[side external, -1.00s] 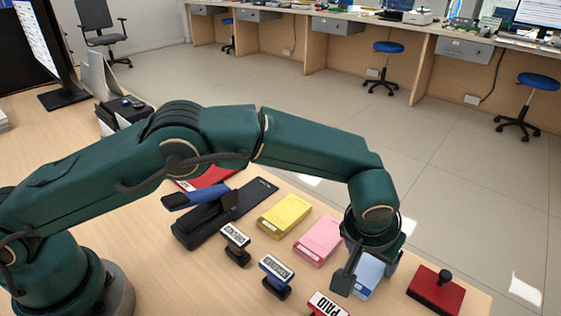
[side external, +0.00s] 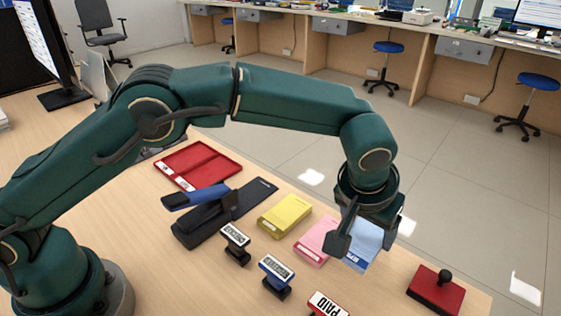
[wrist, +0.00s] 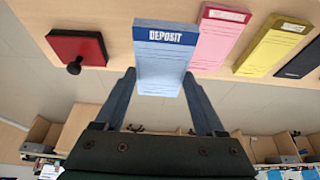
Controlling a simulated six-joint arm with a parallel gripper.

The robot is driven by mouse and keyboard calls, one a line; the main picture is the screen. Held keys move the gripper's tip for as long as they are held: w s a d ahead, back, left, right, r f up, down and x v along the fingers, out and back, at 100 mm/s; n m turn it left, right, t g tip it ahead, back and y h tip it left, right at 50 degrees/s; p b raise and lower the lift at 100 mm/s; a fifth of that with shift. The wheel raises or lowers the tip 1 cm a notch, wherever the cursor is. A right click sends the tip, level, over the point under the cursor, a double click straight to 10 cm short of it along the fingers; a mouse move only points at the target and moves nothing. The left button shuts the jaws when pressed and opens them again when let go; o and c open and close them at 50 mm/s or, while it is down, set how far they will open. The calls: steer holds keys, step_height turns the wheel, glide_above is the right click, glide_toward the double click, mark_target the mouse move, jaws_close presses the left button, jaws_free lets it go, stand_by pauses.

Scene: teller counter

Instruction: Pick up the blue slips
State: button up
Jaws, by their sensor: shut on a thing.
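The blue slips (side external: 363,246) are a pad marked "DEPOSIT". My gripper (side external: 368,236) is shut on the pad and holds it above the counter, near its right edge. In the wrist view the blue slips (wrist: 165,62) sit between the two fingers of my gripper (wrist: 158,92), with the printed face showing. In the side view a finger and the wrist hide part of the pad.
Pink slips (side external: 316,243) and yellow slips (side external: 285,216) lie to the left. A red pad with a black knob (side external: 436,292) is at the right. Several stamps, one a blue stamp (side external: 275,270), stand in front. A stapler (side external: 205,215) and red tray (side external: 183,158) are farther left.

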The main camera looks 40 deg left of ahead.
mark_target(256, 190)
steer(key=a+r, duration=0.1)
steer(key=a, duration=0.5)
steer(key=w+a+r+m, duration=0.1)
steer(key=a, duration=0.4)
steer(key=w+a+m, duration=0.1)
steer(key=a, duration=0.5)
steer(key=shift+w+a+r+h, duration=0.15)
steer(key=shift+a+r+h, duration=0.15)
steer(key=shift+r+h, duration=0.1)
steer(key=a, duration=0.3)
steer(key=a+n, duration=0.1)
steer(key=a, duration=0.2)
steer(key=a+f+n, duration=0.1)
steer(key=a, duration=0.2)
steer(key=shift+s+y, duration=0.35)
steer(key=shift+y, duration=0.05)
steer(key=shift+s+f, duration=0.1)
steer(key=shift+f, duration=3.25)
steer(key=shift+s, duration=0.85)
